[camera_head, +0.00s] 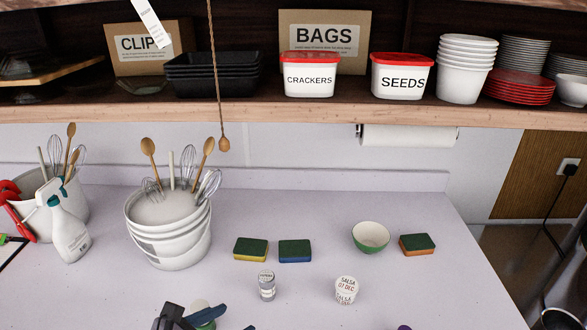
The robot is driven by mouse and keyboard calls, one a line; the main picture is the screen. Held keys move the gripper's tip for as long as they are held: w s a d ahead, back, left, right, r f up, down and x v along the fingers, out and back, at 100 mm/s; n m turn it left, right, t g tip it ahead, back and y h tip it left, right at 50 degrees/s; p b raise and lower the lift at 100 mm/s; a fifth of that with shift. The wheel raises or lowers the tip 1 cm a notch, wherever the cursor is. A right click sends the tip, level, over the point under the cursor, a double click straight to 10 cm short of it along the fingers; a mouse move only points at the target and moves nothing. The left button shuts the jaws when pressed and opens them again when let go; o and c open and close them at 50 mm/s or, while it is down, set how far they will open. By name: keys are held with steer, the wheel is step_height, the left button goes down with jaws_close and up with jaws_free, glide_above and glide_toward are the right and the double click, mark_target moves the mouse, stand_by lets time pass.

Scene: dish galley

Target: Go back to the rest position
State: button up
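Dark grey and blue parts that look like my gripper (188,318) show at the bottom edge, left of the middle, cut off by the frame. A round pale and green thing (198,309) shows beside or between these parts. I cannot tell whether the gripper touches it or is open or shut. The rest of my arm is out of view.
On the counter stand a stack of white buckets with utensils (168,225), a spray bottle (70,235), sponges (251,249), a green bowl (370,236), a small jar (267,285) and a salsa tub (346,289). The shelf (300,114) overhangs behind; a wooden-ended cord (223,143) hangs down.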

steer(key=w+d+r+m+g+h+p, duration=0.15)
steer(key=d+m+g+p, duration=0.35)
steer(key=d, duration=0.6)
steer(key=s+d+r+m+g+y+p, duration=0.2)
steer(key=s+d+m+p, duration=0.1)
steer(key=d+m, duration=0.4)
steer(key=s+d+r+m+g+y+p, duration=0.1)
steer(key=s+d+r+m+y+p, duration=0.15)
steer(key=d+m, duration=0.45)
steer(key=s+d+r+m+g+y+p, duration=0.2)
steer(key=s+d+r+m+p, duration=0.15)
steer(key=m, duration=0.65)
step_height(320, 180, down, 6)
steer(key=b, duration=0.4)
steer(key=shift+d+f+b, duration=0.2)
steer(key=shift+d+b, duration=0.15)
steer(key=shift+s, duration=0.1)
